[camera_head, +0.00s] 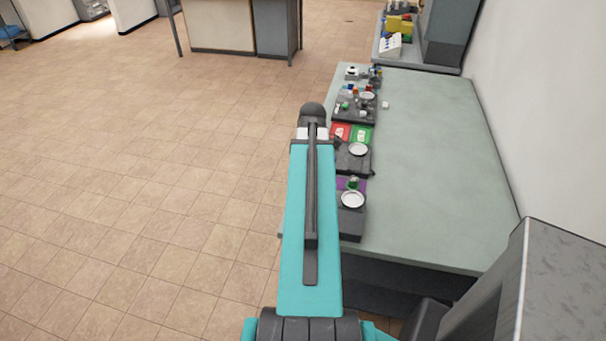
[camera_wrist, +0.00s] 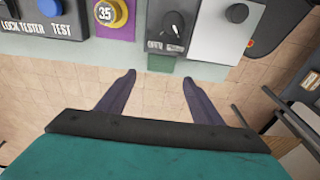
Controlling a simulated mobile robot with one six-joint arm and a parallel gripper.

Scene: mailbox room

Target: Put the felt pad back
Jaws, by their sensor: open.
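I cannot make out a felt pad for certain in either view. My gripper (camera_wrist: 159,79) is open and empty in the wrist view. Its two dark fingers are spread apart over the floor, just off the front edge of the workbench. A small dark device marked OPEN (camera_wrist: 168,28) lies ahead of the fingers, apart from them. In the head view my gripper is hidden behind my arm. A red mat (camera_head: 339,130) and a green mat (camera_head: 363,135) lie on the grey-green workbench (camera_head: 430,150), with small pale items on them.
In the wrist view, a lock tester (camera_wrist: 40,22) with a blue button, a yellow dial (camera_wrist: 110,12) on a purple plate and a white box (camera_wrist: 226,30) line the bench edge. Small devices with round white dishes (camera_head: 353,199) stand along the bench's left side. Its right half is clear.

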